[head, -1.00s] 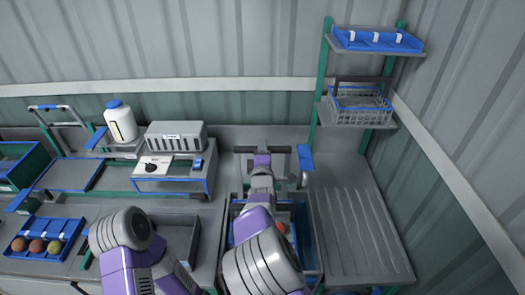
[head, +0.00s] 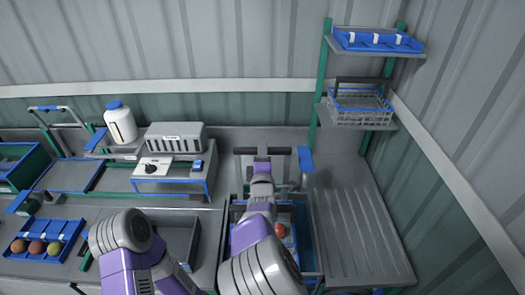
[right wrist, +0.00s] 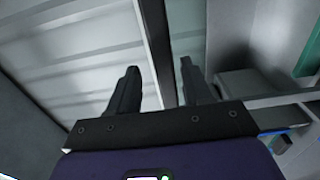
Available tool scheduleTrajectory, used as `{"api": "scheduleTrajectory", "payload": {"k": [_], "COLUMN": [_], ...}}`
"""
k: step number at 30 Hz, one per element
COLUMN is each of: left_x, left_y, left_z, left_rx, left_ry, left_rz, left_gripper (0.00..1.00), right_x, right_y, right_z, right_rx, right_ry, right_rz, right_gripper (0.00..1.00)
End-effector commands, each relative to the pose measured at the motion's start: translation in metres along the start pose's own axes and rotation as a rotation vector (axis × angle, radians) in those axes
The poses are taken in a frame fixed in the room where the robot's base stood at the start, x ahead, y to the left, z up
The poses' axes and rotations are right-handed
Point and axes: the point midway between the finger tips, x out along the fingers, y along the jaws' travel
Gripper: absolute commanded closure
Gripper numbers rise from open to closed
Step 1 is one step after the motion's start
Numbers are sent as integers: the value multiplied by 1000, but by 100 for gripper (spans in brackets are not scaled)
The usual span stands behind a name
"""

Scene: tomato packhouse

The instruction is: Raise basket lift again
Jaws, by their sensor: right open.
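A blue-lined basin (head: 314,232) sunk in the bench lies under my right arm. A round red tomato (head: 281,230) shows inside it, with much of the inside hidden by my arm. A blue handle-like piece (head: 305,158) stands at the basin's back right corner; I cannot tell for sure whether it belongs to the basket lift. My right gripper (head: 262,151) is at the back of the basin, left of the blue piece and apart from it. My left gripper is out of view.
A grey control box (head: 175,137), a white bottle (head: 120,122) and a dial unit (head: 155,165) stand left of the basin. A ribbed drainboard (head: 350,235) lies clear at right. A wire basket (head: 360,106) sits on a shelf above it.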

Motion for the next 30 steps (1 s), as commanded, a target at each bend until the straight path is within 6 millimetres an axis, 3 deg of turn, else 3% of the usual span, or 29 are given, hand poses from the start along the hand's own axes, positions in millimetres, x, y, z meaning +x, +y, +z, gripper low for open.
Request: {"api": "scheduleTrajectory", "payload": {"k": [6, 10, 26, 30], "left_x": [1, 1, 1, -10], "left_y": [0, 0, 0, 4], "left_z": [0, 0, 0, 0], "left_rx": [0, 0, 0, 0], "left_ry": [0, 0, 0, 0], "left_rz": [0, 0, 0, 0], "left_gripper": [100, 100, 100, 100], "right_x": [-32, -43, -47, -46], "right_y": [1, 1, 2, 14], "right_z": [-1, 0, 0, 0], "right_rx": [1, 0, 0, 0], "right_ry": [1, 0, 0, 0], "right_rz": [2, 3, 3, 3], "right_gripper": [51, 51, 51, 51]}}
